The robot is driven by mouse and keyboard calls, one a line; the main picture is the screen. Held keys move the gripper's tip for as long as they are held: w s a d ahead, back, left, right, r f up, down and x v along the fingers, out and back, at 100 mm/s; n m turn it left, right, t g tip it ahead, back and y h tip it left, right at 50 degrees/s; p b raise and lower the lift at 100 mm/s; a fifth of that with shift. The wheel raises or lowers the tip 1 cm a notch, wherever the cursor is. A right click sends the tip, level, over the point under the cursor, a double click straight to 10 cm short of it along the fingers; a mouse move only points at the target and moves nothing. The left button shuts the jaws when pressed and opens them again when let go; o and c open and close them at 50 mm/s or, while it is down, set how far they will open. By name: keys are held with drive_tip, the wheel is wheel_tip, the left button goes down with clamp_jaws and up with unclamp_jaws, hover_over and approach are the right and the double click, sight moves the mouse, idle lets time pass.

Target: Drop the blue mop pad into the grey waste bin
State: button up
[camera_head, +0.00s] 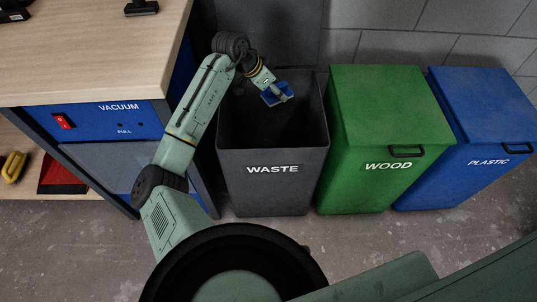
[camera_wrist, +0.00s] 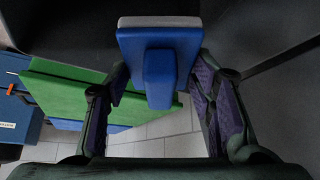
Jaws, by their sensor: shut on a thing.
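The blue mop pad (camera_head: 272,96) is held by my gripper (camera_head: 279,92) above the open mouth of the grey waste bin (camera_head: 272,188), which is labelled WASTE. In the wrist view the pad (camera_wrist: 160,45) shows as a blue block with a ridge and a pale layer along one edge. The ridge sits between the two fingers of my gripper (camera_wrist: 160,88), which are shut on it. The bin's raised lid stands behind the opening. The bin's floor is hidden in shadow.
A green WOOD bin (camera_head: 387,112) and a blue PLASTIC bin (camera_head: 485,105) stand to the right, both with lids shut. A workbench (camera_head: 95,60) with a blue VACUUM panel stands close on the left. Bare floor shows in front of the bins.

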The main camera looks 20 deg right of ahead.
sight(268, 95)
drive_tip(key=shift+f+b, duration=1.85)
drive_tip(key=shift+f, duration=0.85)
drive_tip(key=o, duration=1.2)
drive_tip(key=v, duration=0.7)
drive_tip(key=shift+a+r, duration=0.2)
drive_tip(key=shift+r, duration=0.05)
drive_tip(key=shift+s, duration=0.1)
